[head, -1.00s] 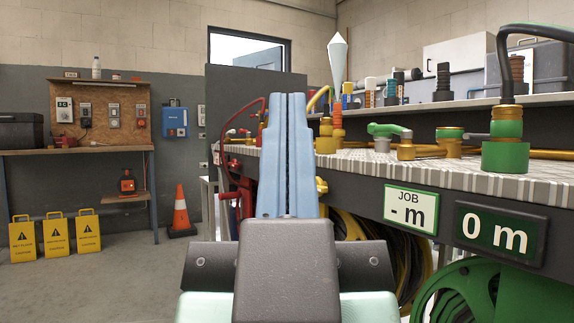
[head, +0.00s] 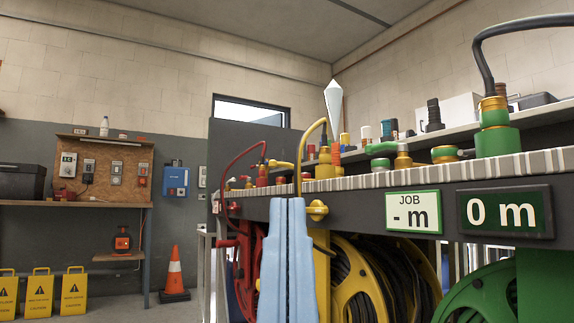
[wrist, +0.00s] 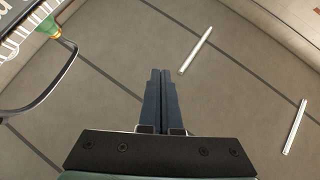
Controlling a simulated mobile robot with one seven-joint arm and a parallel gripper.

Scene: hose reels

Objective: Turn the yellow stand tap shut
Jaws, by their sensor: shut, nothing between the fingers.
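The yellow stand (head: 325,166) is on the bench behind my gripper in the head view. A yellow lever (head: 281,164) reaches left from it, and a yellow hose (head: 302,145) arches beside it. A yellow knob (head: 317,210) sits on the bench front, just right of my fingertips. A pale pointed marker (head: 333,105) hangs above the stand. My gripper (head: 287,203) is shut and empty, fingers pointing up, in front of the bench edge. I cannot tell whether the tap is open.
The red stand (head: 262,176) is left of the yellow one, and the green stand (head: 496,130) is far right. A yellow reel (head: 365,285) and green reel (head: 480,295) are under the bench. A black hose (wrist: 60,75) loops at left in the wrist view.

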